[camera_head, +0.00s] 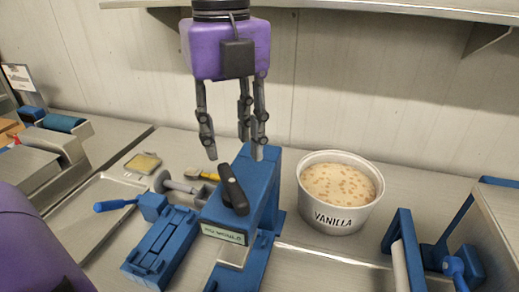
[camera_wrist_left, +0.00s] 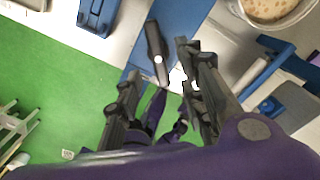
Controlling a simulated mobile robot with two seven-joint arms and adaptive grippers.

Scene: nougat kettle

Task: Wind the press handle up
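The blue press (camera_head: 258,185) stands on the steel counter in the middle of the head view, with a small label on its front. Its black handle (camera_head: 233,189) lies on top, tilted, with a light dot on it. The handle also shows in the left wrist view (camera_wrist_left: 157,52), ahead of the fingertips. My left gripper (camera_head: 235,152) hangs fingers down above the press, open and empty. Its fingertips are just above and behind the handle and look apart from it. My right gripper is not in view.
A white VANILLA tub (camera_head: 340,219) with nut-speckled filling stands right of the press. A blue clamp-like fixture (camera_head: 160,245) is at left, a blue frame (camera_head: 405,250) at right. A metal shelf (camera_head: 400,8) runs above. Green floor (camera_wrist_left: 40,80) shows in the wrist view.

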